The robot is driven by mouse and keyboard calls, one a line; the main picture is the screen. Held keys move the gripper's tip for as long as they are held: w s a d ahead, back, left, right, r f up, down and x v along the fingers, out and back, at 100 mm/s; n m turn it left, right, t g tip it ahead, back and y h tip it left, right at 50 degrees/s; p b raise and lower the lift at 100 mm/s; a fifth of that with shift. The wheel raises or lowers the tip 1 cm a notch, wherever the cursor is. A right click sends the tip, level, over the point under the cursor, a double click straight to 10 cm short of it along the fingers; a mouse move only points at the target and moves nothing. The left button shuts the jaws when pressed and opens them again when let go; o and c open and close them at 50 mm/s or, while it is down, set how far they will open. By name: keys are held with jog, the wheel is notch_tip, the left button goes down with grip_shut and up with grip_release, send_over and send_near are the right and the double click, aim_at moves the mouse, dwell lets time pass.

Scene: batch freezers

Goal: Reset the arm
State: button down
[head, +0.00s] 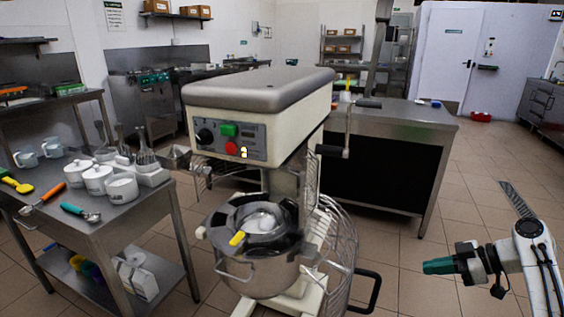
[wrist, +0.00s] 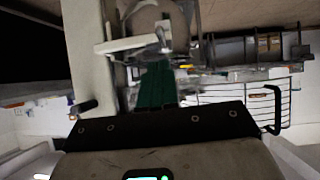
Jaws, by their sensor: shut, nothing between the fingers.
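My arm (head: 530,245) stretches in from the right edge of the head view. My gripper (head: 430,267) points left with its green fingers together. It holds nothing and hangs in the air over the tiled floor, right of the large mixer (head: 255,95) and apart from it. In the wrist view the green fingers of my gripper (wrist: 157,85) lie side by side in the middle, with no object between them.
The mixer's steel bowl (head: 255,262) holds a yellow-handled tool (head: 238,238). A black-handled bar (head: 368,285) sticks out right of it. A steel table (head: 150,205) with white jars stands left, a steel counter (head: 405,114) behind. Floor (head: 470,190) between counter and arm is clear.

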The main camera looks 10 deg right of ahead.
jog(key=s+a+f+m+g+h+p, duration=0.25)
jog(key=s+a+f, duration=0.35)
jog(key=a, duration=0.4)
jog(key=s+a+f+m+g+h+p, duration=0.1)
jog(key=s+a+f+m, duration=0.2)
jog(key=s+a+f, duration=0.5)
jog(key=s+a+r+m+g+h+p, duration=0.1)
jog(key=s+r+m+h, duration=0.1)
jog(key=s, duration=0.8)
jog(key=s+a+r+m+g+h+p, duration=0.1)
jog(key=s+r+m+h, duration=0.2)
jog(key=s, duration=0.8)
jog(key=shift+m+g+p, duration=0.3)
jog(key=shift+m+g, duration=0.05)
jog(key=shift+w+a+h, duration=0.1)
jog(key=shift+h, duration=0.15)
